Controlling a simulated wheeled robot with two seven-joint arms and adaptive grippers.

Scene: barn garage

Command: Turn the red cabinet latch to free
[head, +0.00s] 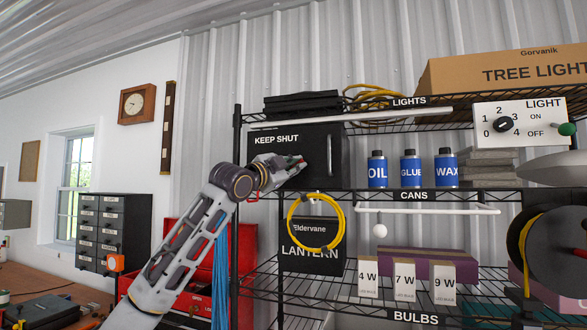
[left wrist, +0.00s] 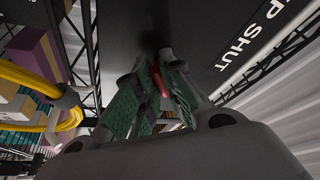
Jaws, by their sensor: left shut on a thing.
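The black cabinet (head: 315,139) marked KEEP SHUT stands on the middle shelf, and its door looks closed, with a vertical handle (head: 330,155) at its right side. My left gripper (head: 297,164) is at the front of the cabinet, with its fingers pointing at the door. In the left wrist view the red latch (left wrist: 161,80) shows between the fingers of the left gripper (left wrist: 162,72), which are shut on it. The cabinet's dark face (left wrist: 200,30) fills the space behind. The fingers hide much of the latch, and its exact angle is unclear. My right gripper is not in view.
The wire rack's upright (head: 237,140) stands close to my left arm. A yellow cable loop (head: 343,225) hangs below, in front of the LANTERN box (head: 311,262). Blue cans (head: 377,170) stand right of the cabinet. A red toolbox (head: 185,235) is behind my arm.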

